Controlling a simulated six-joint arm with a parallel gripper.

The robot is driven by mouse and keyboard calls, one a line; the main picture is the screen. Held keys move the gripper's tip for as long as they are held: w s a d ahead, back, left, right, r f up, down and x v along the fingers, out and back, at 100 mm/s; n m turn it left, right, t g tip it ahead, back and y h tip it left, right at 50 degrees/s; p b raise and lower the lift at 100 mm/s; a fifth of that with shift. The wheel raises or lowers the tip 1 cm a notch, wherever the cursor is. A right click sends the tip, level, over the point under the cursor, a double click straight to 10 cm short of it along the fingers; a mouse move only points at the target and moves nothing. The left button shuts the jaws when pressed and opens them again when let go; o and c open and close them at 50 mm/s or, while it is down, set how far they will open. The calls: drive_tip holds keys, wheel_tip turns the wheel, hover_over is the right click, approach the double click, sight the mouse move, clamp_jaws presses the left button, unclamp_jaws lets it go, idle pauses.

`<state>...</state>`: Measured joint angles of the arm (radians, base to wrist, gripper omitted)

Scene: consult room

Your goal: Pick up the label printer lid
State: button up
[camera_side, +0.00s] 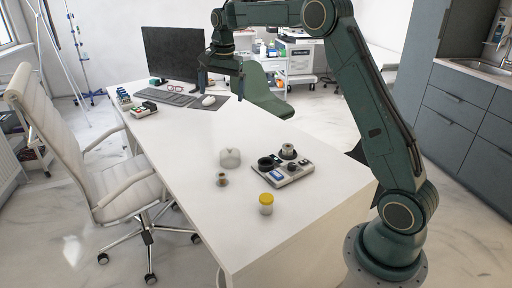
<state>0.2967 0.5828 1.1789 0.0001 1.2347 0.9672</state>
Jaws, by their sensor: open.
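My gripper (221,84) is open and empty, pointing down high above the desk, with its fingers apart. A flat grey device (296,177) with a blue screen, a black ring and a dark-topped metal knob lies on the desk, below and to the right of my gripper. Beside it on the left stands a translucent domed cover (230,158) with a small knob. I cannot tell for sure which part is the label printer lid. A small metal piece (222,180) stands in front of the cover. Nothing touches my gripper.
A yellow-capped jar (266,205) stands nearer the desk's front. A white chair (75,145) is at left.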

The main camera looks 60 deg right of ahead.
drive_tip(key=w+d+f+m+g, duration=0.1)
drive_tip(key=w+d+f+m, duration=0.4)
drive_tip(key=f, duration=0.4)
drive_tip(key=m, duration=0.1)
hover_over(231, 152)
wheel_tip(231, 152, down, 8)
drive_tip(key=shift+w+d+g, duration=0.2)
drive_tip(key=shift+d+g, duration=0.05)
drive_tip(key=shift+g, duration=0.05)
drive_tip(key=shift+f, duration=4.25)
drive_tip(key=shift+f, duration=2.6)
drive_tip(key=c, duration=1)
